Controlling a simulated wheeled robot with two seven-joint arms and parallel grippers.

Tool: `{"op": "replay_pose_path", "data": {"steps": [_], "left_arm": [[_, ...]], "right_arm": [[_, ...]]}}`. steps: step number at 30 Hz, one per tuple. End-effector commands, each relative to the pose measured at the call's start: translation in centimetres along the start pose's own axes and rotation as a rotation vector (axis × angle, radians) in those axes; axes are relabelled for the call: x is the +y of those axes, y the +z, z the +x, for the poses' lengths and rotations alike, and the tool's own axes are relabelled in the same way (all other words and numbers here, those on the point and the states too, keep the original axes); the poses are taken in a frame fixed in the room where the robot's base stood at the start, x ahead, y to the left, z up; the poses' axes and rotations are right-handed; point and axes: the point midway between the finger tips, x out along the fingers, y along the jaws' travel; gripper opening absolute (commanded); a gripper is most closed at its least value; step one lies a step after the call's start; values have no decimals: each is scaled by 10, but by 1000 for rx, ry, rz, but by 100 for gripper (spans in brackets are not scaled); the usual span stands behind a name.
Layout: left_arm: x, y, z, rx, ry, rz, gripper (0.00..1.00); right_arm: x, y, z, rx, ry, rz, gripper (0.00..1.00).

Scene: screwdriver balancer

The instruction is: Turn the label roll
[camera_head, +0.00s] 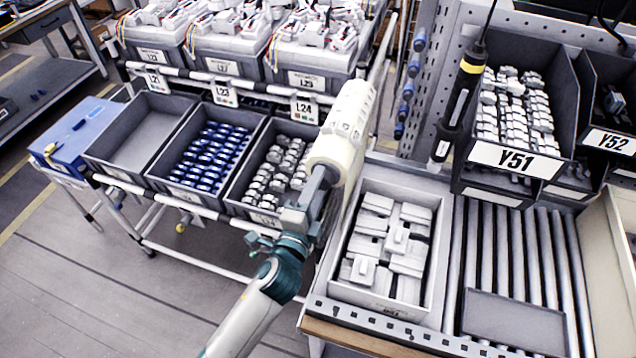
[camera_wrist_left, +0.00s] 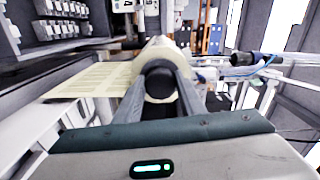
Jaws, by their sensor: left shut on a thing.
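The label roll (camera_head: 345,125) is a cream-white cylinder with printed labels, raised beside the shelf edge in the head view. In the left wrist view the roll (camera_wrist_left: 165,48) faces me end on, with a strip of labels (camera_wrist_left: 92,80) running off to the left. My left gripper (camera_head: 316,190) is at the near end of the roll. Its fingers (camera_wrist_left: 160,88) are shut on the dark round core at that end. The contact surfaces are partly hidden by the fingers. My right gripper is in neither view.
A grey bin of white parts (camera_head: 440,230) stands right of my left arm, beside a roller track (camera_head: 545,240). A bin of blue parts (camera_head: 165,180) is to the left. A screwdriver (camera_head: 462,85) hangs near bin Y51 (camera_head: 515,160). Floor (camera_head: 80,290) is clear at lower left.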

Motion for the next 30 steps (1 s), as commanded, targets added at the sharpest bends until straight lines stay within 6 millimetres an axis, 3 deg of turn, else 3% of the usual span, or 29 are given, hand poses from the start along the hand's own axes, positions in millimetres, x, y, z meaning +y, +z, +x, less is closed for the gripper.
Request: {"op": "replay_pose_path", "data": {"steps": [15,30], "left_arm": [[0,0,0,1,3,249,14],[0,0,0,0,3,352,14]], "right_arm": [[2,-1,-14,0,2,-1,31],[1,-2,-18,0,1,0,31]]}}
